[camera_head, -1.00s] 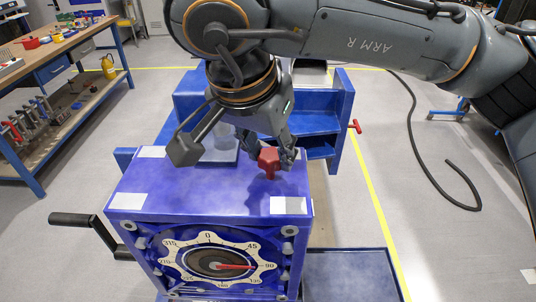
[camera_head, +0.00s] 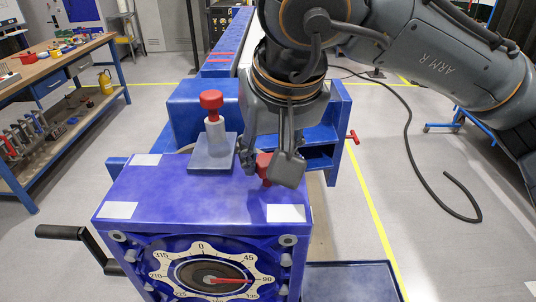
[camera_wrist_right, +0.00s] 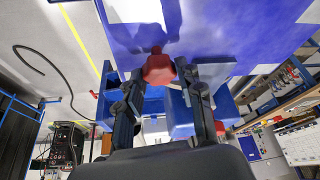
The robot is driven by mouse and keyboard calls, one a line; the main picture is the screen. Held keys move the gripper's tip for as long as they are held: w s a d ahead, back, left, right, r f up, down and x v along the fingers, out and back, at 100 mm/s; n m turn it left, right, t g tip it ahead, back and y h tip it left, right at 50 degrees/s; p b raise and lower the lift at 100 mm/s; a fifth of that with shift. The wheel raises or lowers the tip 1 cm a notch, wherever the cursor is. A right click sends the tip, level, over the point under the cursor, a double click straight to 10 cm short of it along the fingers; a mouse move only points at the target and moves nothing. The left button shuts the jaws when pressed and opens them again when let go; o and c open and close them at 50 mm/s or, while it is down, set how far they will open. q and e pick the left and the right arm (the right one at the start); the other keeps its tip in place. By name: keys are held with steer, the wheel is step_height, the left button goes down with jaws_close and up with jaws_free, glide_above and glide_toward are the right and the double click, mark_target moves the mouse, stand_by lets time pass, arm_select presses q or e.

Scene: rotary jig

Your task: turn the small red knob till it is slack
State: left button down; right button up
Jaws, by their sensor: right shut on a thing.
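The small red knob (camera_head: 264,170) stands on the top of the blue jig housing (camera_head: 180,205), near its back right corner. My right gripper (camera_head: 261,166) comes down from above and is shut on the small red knob, partly hiding it. In the right wrist view the red knob (camera_wrist_right: 159,68) sits between the two dark fingertips (camera_wrist_right: 160,78). Whether the knob is slack cannot be told. My left gripper is not in view.
A taller red-topped plunger (camera_head: 211,102) stands on a grey plate left of my gripper. A dial (camera_head: 208,276) is on the front face, its red pointer near 90. A black crank (camera_head: 62,232) sticks out left. A red handle (camera_head: 352,137) is at the right.

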stand_by(0.4)
steer(key=o, duration=1.1)
steer(key=shift+r, duration=0.15)
steer(key=v, duration=1.1)
steer(key=shift+s+d+r, duration=0.1)
steer(key=shift+d+r, duration=0.05)
steer(key=shift+r, duration=0.2)
